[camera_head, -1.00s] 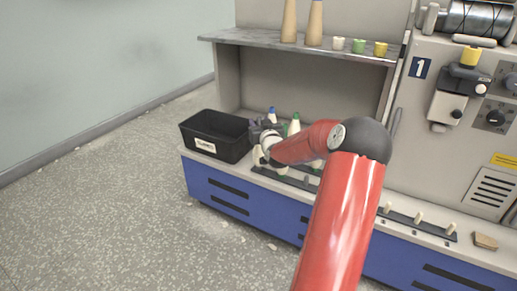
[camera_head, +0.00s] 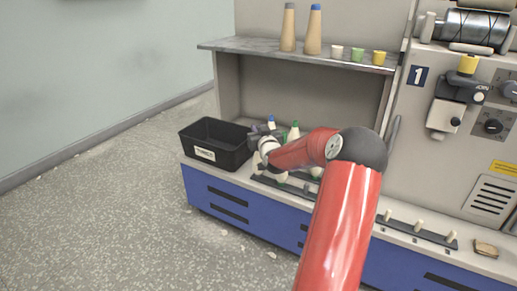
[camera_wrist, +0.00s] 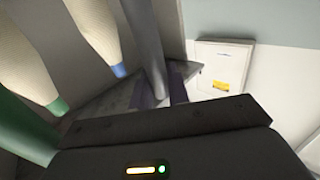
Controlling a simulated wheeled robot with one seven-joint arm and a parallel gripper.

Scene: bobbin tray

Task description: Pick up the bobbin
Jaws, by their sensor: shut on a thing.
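Cream cone-shaped bobbins stand on the low counter around my gripper (camera_head: 262,138). One with a blue tip (camera_head: 271,122) is just behind it, and one with a green tip (camera_head: 294,131) is to its right. In the wrist view, a blue-tipped bobbin (camera_wrist: 100,38) and a green-tipped bobbin (camera_wrist: 32,68) are at the left. My gripper is shut on a smooth grey tube (camera_wrist: 145,45) that runs between its fingers; I take it for part of a bobbin. The lower body of this bobbin is hard to make out.
A black labelled bin (camera_head: 235,160) stands left of my gripper, close to it. A shelf (camera_head: 245,44) above holds two cones and several small cups. A peg rail (camera_head: 418,231) and a brown block (camera_head: 486,249) are at the right.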

